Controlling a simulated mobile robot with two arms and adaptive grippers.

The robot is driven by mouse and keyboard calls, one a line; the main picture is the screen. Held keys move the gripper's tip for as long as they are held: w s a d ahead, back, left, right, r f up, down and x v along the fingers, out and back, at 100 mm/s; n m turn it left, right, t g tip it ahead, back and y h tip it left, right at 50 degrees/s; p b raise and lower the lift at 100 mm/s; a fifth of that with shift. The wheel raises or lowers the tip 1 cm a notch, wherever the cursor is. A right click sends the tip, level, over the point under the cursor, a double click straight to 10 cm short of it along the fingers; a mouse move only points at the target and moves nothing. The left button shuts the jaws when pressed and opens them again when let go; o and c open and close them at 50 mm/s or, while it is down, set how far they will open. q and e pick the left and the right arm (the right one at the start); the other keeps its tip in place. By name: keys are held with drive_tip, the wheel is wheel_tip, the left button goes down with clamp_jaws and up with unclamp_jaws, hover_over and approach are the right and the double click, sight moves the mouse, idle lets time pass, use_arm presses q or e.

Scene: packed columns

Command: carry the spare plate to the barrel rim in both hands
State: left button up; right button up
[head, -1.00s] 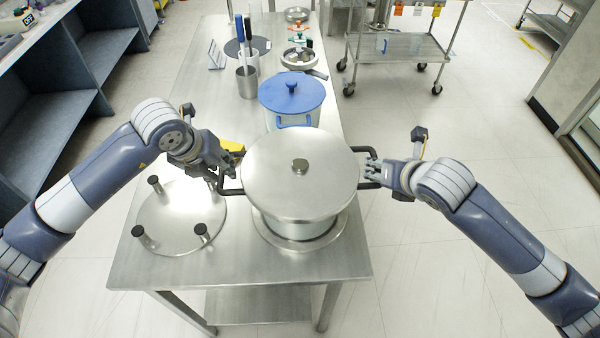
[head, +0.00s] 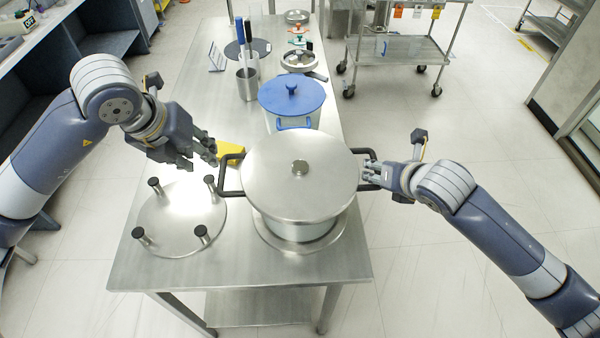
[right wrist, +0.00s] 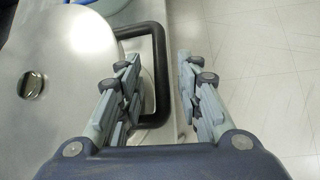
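A round steel plate with several black-tipped pegs (head: 170,232), which looks like the spare plate, lies at the left front of the steel table. A large lidded steel pot (head: 298,190), perhaps the barrel, stands to its right on a round base and has black side handles. My left gripper (head: 198,158) is open and empty, above the table left of the pot and apart from its left handle. My right gripper (head: 372,173) is at the pot's right handle. In the right wrist view its fingers (right wrist: 158,80) are spread, with the handle bar (right wrist: 161,75) between them.
A blue-lidded pot (head: 291,95) stands behind the large pot. A yellow object (head: 231,150) lies behind the left handle. A steel cup with tools (head: 247,82) and smaller items stand farther back. A wheeled cart (head: 400,48) is at the back right. Floor right of the table is clear.

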drive_tip(key=shift+s+r, duration=0.15)
drive_tip(key=shift+r, duration=0.05)
use_arm(q)
drive_tip(key=shift+s+r, duration=0.2)
drive_tip(key=shift+r, duration=0.25)
use_arm(e)
drive_tip(key=v, duration=0.7)
drive_tip(key=shift+d, duration=0.1)
